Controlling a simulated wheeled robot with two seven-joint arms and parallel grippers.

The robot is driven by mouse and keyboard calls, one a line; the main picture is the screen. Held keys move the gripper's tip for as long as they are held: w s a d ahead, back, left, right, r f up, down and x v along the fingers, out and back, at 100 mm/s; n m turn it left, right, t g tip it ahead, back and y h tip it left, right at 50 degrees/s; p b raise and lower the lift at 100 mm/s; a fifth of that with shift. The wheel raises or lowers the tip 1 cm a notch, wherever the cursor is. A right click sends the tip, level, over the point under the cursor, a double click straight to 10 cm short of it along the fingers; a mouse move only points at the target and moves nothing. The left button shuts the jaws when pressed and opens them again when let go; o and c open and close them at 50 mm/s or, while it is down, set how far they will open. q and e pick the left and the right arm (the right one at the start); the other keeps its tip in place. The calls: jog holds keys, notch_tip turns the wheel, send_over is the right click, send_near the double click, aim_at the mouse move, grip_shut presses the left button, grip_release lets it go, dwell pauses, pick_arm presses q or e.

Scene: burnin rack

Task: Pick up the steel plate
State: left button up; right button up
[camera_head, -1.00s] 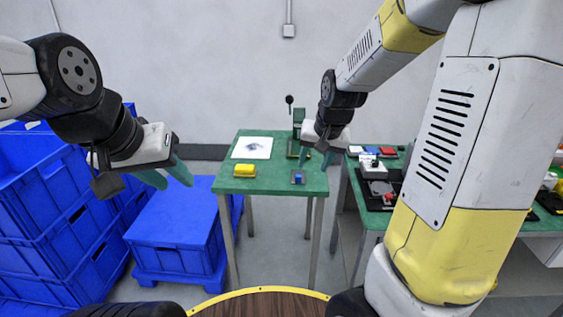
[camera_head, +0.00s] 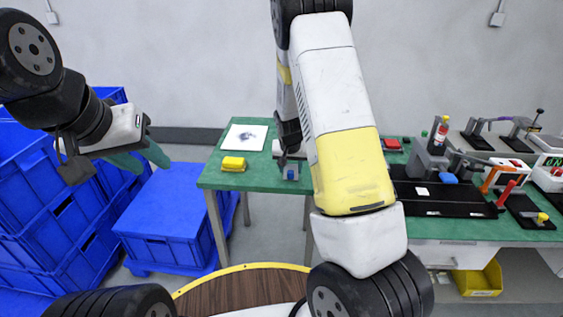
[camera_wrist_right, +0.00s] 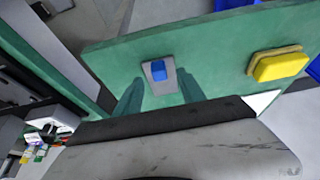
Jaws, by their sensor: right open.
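A small grey steel plate (camera_head: 283,174) with a blue block on it lies on the small green table (camera_head: 262,184), near its front edge. In the right wrist view the plate (camera_wrist_right: 158,92) shows ahead of my right gripper (camera_wrist_right: 161,80). The two teal fingers are apart, one on each side of the plate's lower part in the picture, with nothing between them that I can see held. In the head view my right arm hides most of that gripper. My left gripper (camera_head: 148,166) hangs empty above the blue crates at left, its fingers apart.
A yellow block (camera_head: 233,164) and a white sheet with a dark mark (camera_head: 246,137) lie on the same table. Blue crates (camera_head: 165,215) stand at left. A longer green bench (camera_head: 470,230) with several devices stands at right.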

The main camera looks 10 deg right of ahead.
jog(key=shift+x, duration=1.15)
grip_shut()
jog(key=shift+r, duration=0.1)
